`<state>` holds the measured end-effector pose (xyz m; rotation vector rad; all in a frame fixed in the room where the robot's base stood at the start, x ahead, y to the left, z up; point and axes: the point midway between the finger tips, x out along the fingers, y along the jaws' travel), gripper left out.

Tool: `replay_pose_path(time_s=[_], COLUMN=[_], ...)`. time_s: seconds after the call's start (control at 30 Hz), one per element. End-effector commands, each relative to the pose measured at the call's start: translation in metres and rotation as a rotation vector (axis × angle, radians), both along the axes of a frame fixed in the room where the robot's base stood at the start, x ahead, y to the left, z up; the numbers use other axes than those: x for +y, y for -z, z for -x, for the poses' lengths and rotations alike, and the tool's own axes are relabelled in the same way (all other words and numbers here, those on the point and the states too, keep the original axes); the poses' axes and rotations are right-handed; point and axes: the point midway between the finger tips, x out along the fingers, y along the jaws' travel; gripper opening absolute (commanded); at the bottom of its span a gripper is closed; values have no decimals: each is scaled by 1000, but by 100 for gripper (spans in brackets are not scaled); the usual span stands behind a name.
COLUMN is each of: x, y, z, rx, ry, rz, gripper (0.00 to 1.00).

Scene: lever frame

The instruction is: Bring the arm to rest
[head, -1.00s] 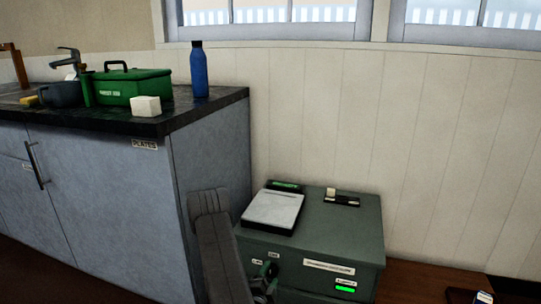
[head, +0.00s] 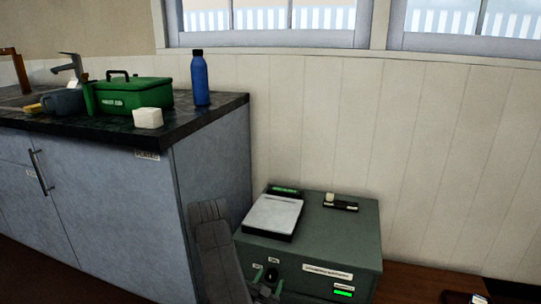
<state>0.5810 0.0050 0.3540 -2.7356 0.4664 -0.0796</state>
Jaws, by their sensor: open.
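My arm (head: 217,250) rises from the bottom edge in front of the grey-blue cupboard's right side. My gripper (head: 266,289) is small and dark at the bottom edge, by the front of the green metal cabinet (head: 310,250). It is open, and I see nothing held in it. A dark lever-like part with a black knob (head: 272,274) shows beside it at the cabinet's front. Whether the gripper touches it I cannot tell. A green lit display (head: 344,293) and white labels (head: 327,272) are on the cabinet front.
A flat device with a pale plate (head: 273,213) and a small black holder (head: 340,206) lie on the cabinet. The counter left holds a blue bottle (head: 200,78), green box (head: 138,94) and white block (head: 148,118). A wooden surface (head: 415,285) lies right.

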Motion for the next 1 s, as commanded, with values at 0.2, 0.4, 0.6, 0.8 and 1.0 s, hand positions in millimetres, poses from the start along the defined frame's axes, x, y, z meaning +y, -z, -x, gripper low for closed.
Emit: replay_pose_path(time_s=[0.2,0.4,0.6,0.8,1.0], x=[0,0,0,1,2], y=[-2,0,0,-2,-14], z=[0,0,0,1,10], rx=[35,46,46,52,87], ry=[0,0,0,-5,-32], rz=[110,143,144,150,189], gripper=[63,63,63,63,63])
